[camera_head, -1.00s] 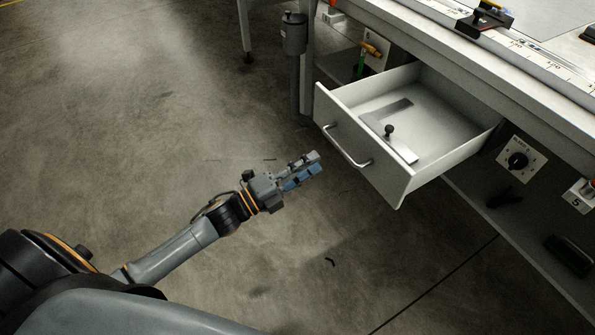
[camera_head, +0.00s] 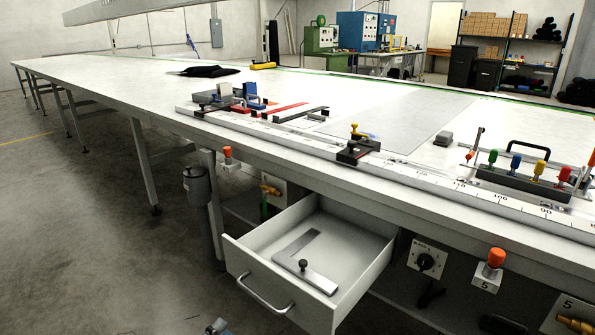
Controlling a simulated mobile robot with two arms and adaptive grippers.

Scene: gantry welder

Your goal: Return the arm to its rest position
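Only a small tip of my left gripper (camera_head: 218,326) shows at the bottom edge of the head view. It is in front of the open drawer (camera_head: 262,247) and below its handle (camera_head: 265,296), apart from both. The frame cuts off the rest of the gripper and the arm, so its opening is unclear. My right gripper is out of view. The drawer is pulled out from under the long table and holds a flat grey angle piece (camera_head: 318,281) with a small dark knob.
The long white table (camera_head: 130,92) carries a ruler rail (camera_head: 420,180), clamps and a rack of coloured handles (camera_head: 520,178). Below its edge are a rotary switch (camera_head: 426,262) and an orange-topped button (camera_head: 494,262). Bare floor (camera_head: 90,250) lies at left.

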